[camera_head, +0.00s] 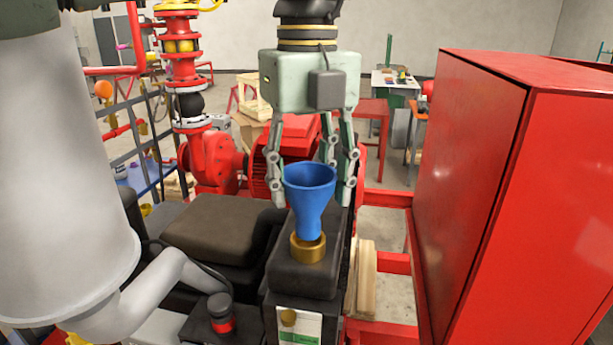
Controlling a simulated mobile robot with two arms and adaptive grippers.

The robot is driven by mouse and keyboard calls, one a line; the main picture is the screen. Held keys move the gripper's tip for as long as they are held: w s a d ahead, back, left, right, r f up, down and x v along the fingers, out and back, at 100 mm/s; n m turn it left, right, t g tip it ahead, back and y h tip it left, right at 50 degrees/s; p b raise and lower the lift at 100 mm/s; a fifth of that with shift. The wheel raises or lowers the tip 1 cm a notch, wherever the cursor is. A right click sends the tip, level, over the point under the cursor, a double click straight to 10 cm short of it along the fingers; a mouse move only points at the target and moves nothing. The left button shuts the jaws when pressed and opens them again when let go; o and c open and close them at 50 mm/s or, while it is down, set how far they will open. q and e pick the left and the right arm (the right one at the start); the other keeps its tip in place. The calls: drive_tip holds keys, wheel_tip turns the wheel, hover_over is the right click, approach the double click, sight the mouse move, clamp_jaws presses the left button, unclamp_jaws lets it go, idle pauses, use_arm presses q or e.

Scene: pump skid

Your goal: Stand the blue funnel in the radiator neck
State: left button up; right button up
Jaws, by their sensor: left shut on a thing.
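The blue funnel (309,198) is upright, wide mouth up, in the middle of the head view. Its lower end meets the brass radiator neck (308,250) on top of the black radiator tank (300,278). The spout tip is hidden, so I cannot tell how deep it sits. My left gripper (314,186) points down from above, with its fingers on either side of the funnel's wide upper part, shut on it. My right gripper is not in view.
A big red cabinet (480,190) stands close on the right. A red pump (212,160) with its pipework and valve is behind on the left. A dark padded block (220,228) lies left of the tank. A black cap with a red band (222,314) is at the front.

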use_arm(q)
drive_tip(key=shift+f+b, duration=0.95)
drive_tip(key=shift+f, duration=0.25)
drive_tip(key=o, duration=1.4)
drive_tip(key=shift+c, duration=0.2)
wheel_tip(320, 180, up, 10)
drive_tip(key=shift+w+r, duration=0.1)
drive_tip(key=shift+r, duration=0.95)
